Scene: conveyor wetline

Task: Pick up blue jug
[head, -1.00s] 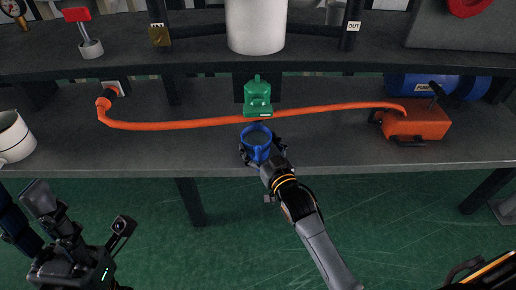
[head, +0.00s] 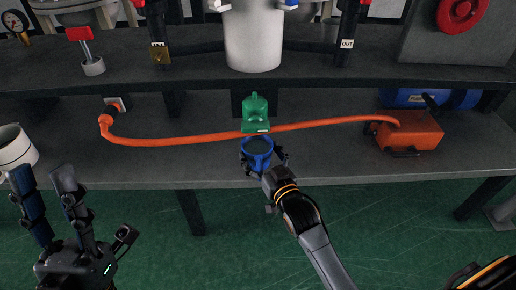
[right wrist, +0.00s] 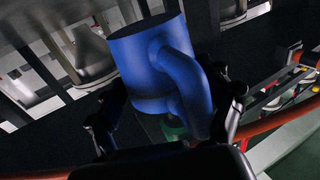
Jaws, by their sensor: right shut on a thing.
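The blue jug (head: 258,150) is at the front edge of the grey bench in the head view, with its open top facing up. In the right wrist view the jug (right wrist: 150,55) fills the middle, its handle towards the camera. My right gripper (head: 264,160) is shut on the jug, with a finger on each side of it. Whether the jug's base touches the bench is hidden. My left gripper (head: 45,180) is at the lower left, in front of the bench, with its two fingers apart and nothing between them.
A green container (head: 256,112) stands just behind the jug. An orange hose (head: 190,138) runs across the bench to an orange pump (head: 410,132) at right. A white mug (head: 14,148) stands at the left end. A dark shelf (head: 120,72) overhangs the back.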

